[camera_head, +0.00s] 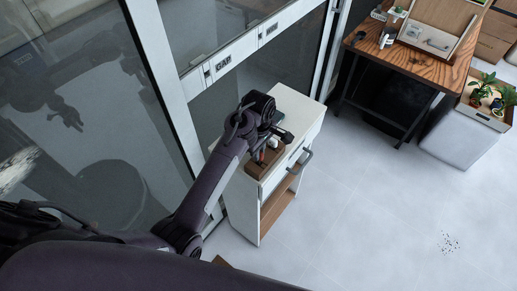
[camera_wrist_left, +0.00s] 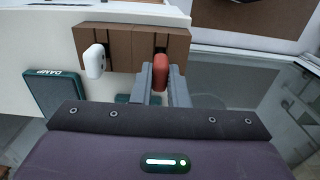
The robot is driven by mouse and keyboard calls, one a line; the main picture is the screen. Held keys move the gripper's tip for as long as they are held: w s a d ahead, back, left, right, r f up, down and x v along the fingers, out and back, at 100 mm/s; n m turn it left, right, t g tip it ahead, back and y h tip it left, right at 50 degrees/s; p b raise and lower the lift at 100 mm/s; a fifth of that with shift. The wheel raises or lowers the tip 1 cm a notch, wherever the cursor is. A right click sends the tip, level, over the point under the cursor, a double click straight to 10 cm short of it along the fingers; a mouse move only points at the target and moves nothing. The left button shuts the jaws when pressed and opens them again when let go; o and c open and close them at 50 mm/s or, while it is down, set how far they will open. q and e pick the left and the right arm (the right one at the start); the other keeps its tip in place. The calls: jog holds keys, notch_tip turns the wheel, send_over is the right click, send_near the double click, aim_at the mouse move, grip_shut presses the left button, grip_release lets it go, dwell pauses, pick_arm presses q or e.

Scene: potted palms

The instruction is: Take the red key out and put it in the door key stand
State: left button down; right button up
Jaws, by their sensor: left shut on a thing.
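The red key (camera_wrist_left: 160,72) is between the two fingers of my left gripper (camera_wrist_left: 161,84), which is shut on it. In the head view this gripper (camera_head: 267,152) is over the top of the white cabinet. The brown wooden key stand (camera_wrist_left: 120,42) is directly beyond the key in the wrist view and also shows in the head view (camera_head: 256,170). The red key is at a dark slot on the stand's right part; I cannot tell whether its shaft is in the slot. A white key (camera_wrist_left: 95,60) is at the left slot. My right gripper is not in view.
A dark green box (camera_wrist_left: 55,92) lies left of the gripper on the white cabinet (camera_head: 300,106). Glass doors (camera_head: 240,105) stand close behind the cabinet. A wooden table (camera_head: 420,62) and potted plants (camera_head: 485,90) are at upper right. The floor (camera_head: 380,210) is mostly clear.

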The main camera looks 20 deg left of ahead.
pick_arm(q)
jog(key=shift+f, duration=0.75)
jog(key=c, duration=1.3)
grip_release()
jog(key=shift+c, duration=0.2)
jog(key=shift+r, duration=0.15)
notch_tip(320, 180, up, 7)
jog(key=b, duration=0.2)
jog(key=shift+b, duration=0.4)
jog(key=shift+r, duration=0.3)
